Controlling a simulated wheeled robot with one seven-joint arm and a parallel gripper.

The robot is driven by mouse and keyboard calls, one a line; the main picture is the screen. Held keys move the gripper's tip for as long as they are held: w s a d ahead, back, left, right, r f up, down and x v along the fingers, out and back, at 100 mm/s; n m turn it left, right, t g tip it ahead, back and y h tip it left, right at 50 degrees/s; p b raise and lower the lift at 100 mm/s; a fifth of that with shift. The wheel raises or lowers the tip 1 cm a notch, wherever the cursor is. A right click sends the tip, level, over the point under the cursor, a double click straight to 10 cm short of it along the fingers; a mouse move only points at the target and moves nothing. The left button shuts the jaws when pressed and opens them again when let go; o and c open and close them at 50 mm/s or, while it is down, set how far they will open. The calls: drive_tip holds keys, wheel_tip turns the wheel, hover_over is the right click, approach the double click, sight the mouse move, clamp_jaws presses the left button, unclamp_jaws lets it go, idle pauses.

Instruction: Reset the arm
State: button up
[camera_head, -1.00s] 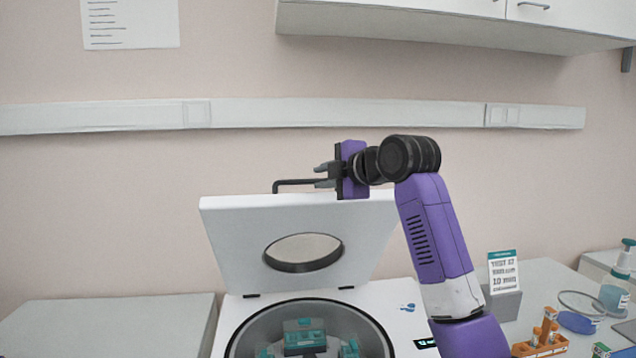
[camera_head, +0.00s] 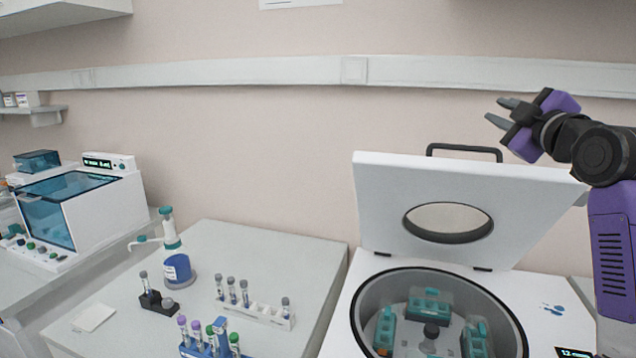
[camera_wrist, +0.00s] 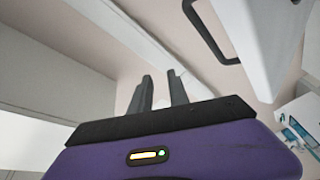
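My gripper (camera_head: 500,112) is raised in the air at the right of the head view, above and to the right of the handle of the centrifuge lid (camera_head: 380,205). Its two grey fingers point left and stand apart with nothing between them. The wrist view shows the same two fingers (camera_wrist: 160,90) apart and empty, with the black lid handle (camera_wrist: 212,38) beyond them. The purple arm is bent, and part of it is cut off by the right edge of the head view.
The white centrifuge (camera_head: 345,318) stands open with teal tube holders (camera_head: 430,303) inside. On the bench (camera_head: 320,243) to its left are a white tube rack (camera_head: 262,314), a blue rack (camera_head: 205,350) and a dispenser bottle (camera_head: 178,268). A glass-fronted machine (camera_head: 110,215) stands far left.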

drive_tip(key=s+a+f+m+t+h, duration=0.15)
drive_tip(key=s+f+m, duration=0.25)
drive_tip(key=s+f, duration=0.4)
drive_tip(key=s+a+f+m+h, duration=0.1)
drive_tip(key=s+a+f+m, duration=0.3)
drive_tip(key=f, duration=0.7)
drive_tip(key=s+a+f+m+t+h, duration=0.1)
drive_tip(key=s+f+m, duration=0.3)
drive_tip(key=s+f, duration=0.45)
drive_tip(key=s+a+f+g+y, duration=0.1)
drive_tip(key=s+f, duration=0.5)
drive_tip(key=s, duration=0.6)
drive_tip(key=s+a+f+g+y, duration=0.1)
drive_tip(key=s+a+f+g, duration=0.2)
drive_tip(key=s, duration=1)
drive_tip(key=s+a+f+g+y+b, duration=0.1)
drive_tip(key=s+a+f+g, duration=0.1)
drive_tip(key=s+a+f, duration=0.3)
drive_tip(key=s+f, duration=0.4)
drive_tip(key=s, duration=0.4)
drive_tip(key=shift+s+g, duration=0.15)
drive_tip(key=shift+g, duration=0.2)
drive_tip(key=shift+r, duration=0.1)
clamp_jaws()
